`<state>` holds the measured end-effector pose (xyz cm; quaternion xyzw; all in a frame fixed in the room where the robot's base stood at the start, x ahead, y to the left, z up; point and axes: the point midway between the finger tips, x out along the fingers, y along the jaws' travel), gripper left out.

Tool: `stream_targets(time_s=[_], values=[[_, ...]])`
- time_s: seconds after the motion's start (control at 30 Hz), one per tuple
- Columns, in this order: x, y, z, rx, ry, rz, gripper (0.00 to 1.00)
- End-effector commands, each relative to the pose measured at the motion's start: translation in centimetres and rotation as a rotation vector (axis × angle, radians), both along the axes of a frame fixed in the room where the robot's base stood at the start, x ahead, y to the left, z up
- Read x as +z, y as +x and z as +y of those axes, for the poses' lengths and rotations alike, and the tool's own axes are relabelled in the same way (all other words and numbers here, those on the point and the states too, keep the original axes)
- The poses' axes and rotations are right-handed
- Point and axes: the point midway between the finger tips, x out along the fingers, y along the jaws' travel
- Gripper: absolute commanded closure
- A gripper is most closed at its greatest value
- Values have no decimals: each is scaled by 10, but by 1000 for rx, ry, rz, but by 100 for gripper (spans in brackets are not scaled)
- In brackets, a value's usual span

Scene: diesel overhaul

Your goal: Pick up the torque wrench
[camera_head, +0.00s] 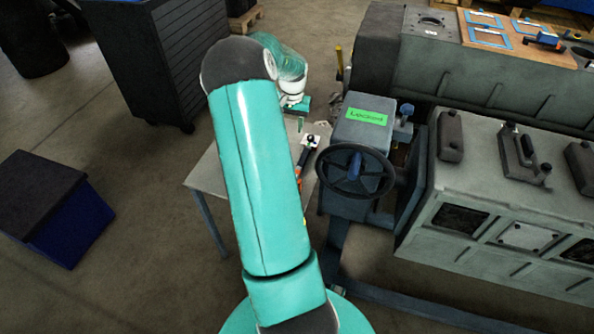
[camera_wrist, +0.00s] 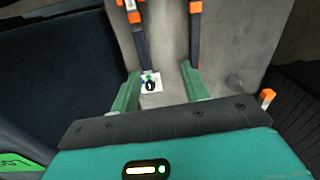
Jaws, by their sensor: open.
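Two long black tools with orange parts lie on the grey table in the wrist view: a left one (camera_wrist: 140,42) and a right one (camera_wrist: 195,32). I cannot tell for certain which is the torque wrench. The left one runs down to a small white square (camera_wrist: 156,87) with a dark round piece on it. My gripper (camera_wrist: 160,69) is open, its green fingers apart, with the white square between them in the picture. The right tool's lower end is near the right finger; contact is unclear. In the head view, my gripper (camera_head: 299,116) is over the table, and an orange-and-black tool (camera_head: 303,165) shows partly behind my arm.
The table (camera_head: 210,172) stands left of a machine with a handwheel (camera_head: 355,172) and a green "Locked" label (camera_head: 366,116). A large grey engine (camera_head: 510,190) fills the right. A dark cabinet (camera_head: 150,60) and a blue bin (camera_head: 70,225) stand left, with open floor between.

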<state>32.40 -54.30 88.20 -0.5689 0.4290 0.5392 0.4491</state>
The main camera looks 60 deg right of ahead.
Motion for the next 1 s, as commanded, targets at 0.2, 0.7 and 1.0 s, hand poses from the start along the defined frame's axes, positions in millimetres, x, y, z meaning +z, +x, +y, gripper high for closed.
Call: stream_targets(time_s=[0.2, 0.7, 1.0], values=[[-41, -34, -36, -72, 7, 47, 55], [-120, -35, -37, -74, 7, 51, 55], [-143, -33, -35, -74, 8, 51, 55]])
